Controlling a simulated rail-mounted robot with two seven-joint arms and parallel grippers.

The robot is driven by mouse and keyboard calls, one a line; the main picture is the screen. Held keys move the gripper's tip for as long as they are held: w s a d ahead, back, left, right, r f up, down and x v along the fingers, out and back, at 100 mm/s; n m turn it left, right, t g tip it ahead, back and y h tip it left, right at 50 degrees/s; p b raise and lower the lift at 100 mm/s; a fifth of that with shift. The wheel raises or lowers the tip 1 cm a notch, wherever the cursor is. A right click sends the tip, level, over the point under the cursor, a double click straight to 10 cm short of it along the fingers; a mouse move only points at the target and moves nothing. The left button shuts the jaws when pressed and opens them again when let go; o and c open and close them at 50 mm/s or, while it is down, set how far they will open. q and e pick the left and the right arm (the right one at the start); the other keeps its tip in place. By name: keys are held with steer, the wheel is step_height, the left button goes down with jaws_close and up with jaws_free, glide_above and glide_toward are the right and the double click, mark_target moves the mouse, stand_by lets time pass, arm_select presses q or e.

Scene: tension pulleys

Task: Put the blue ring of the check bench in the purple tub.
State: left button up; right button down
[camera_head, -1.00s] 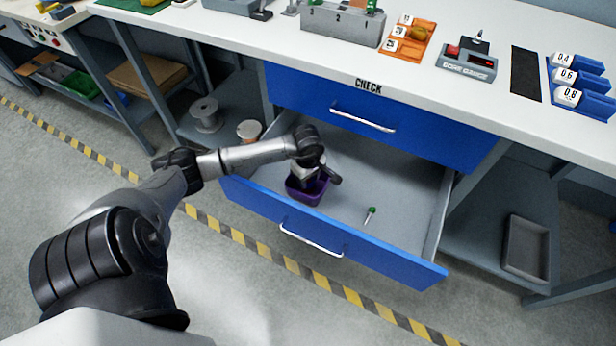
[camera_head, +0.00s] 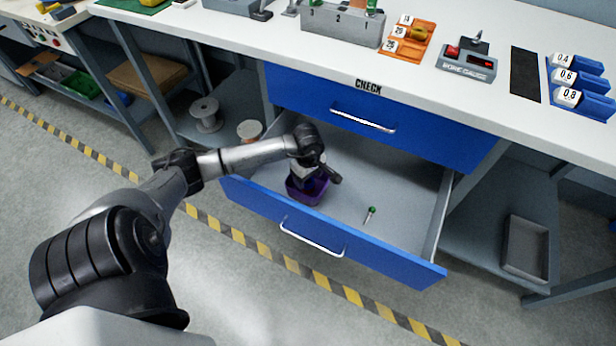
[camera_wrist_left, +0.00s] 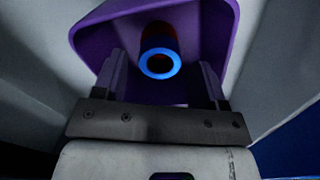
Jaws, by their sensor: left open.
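The purple tub (camera_head: 310,194) stands in the open lower drawer of the check bench, near the drawer's front. My left gripper (camera_head: 308,177) points down over the tub, partly covering it. The left wrist view shows the tub's purple wall (camera_wrist_left: 100,38) and the blue ring (camera_wrist_left: 160,63) within its outline. A dark reddish, tube-like shape (camera_wrist_left: 160,35) shows directly behind the ring. The gripper's two fingers stand apart on either side of the ring, with gaps; it is open and holds nothing. The ring cannot be made out in the head view. My right gripper is not in view.
Spools stand on the shelf at left. A grey tray (camera_head: 525,248) lies at right.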

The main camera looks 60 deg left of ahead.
arm_select(q)
step_height(320, 180, up, 12)
steer(key=p, duration=0.4)
steer(key=shift+p, duration=0.3)
